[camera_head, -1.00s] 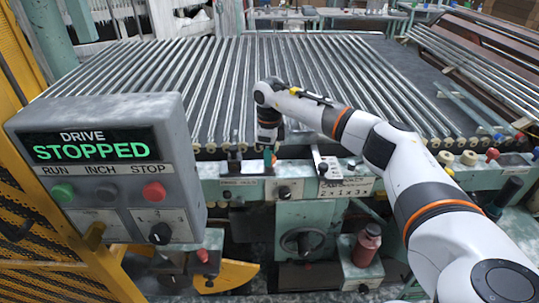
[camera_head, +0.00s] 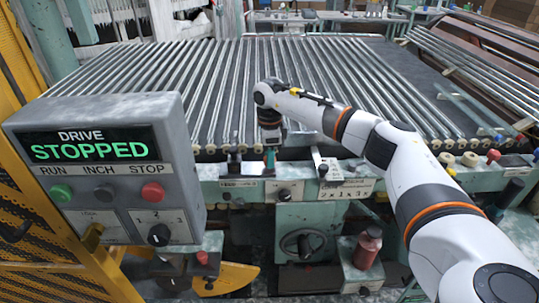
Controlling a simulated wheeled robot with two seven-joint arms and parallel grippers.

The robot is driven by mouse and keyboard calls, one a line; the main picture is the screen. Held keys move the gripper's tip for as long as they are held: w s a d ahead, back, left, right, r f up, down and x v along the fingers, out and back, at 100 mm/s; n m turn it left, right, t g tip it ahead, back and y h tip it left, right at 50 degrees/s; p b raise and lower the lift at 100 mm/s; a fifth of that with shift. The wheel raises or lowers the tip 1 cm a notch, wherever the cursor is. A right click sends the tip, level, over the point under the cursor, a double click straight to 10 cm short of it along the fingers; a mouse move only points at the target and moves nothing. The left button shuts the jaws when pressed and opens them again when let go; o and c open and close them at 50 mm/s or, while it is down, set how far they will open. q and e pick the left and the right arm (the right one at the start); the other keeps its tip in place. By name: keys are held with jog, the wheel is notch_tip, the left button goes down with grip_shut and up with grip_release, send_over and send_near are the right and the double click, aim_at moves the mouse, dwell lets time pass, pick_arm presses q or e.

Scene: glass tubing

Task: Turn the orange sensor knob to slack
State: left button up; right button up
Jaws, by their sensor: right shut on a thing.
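My right arm reaches in from the right, and its gripper (camera_head: 270,150) points down at the front rail of the roller table. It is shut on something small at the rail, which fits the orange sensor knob. The knob itself is hidden by the fingers, so I cannot tell its setting. A small teal piece shows just below the fingertips. My left gripper is not in view.
The drive box (camera_head: 105,165) at the left reads "DRIVE STOPPED". A black knob (camera_head: 284,195) and a white label plate (camera_head: 346,189) are on the front panel. A red bottle (camera_head: 367,247) stands below.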

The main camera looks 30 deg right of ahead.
jog(key=shift+r, duration=0.15)
jog(key=o, duration=1)
notch_tip(320, 180, up, 12)
jog(key=b, duration=0.1)
jog(key=shift+b, duration=0.4)
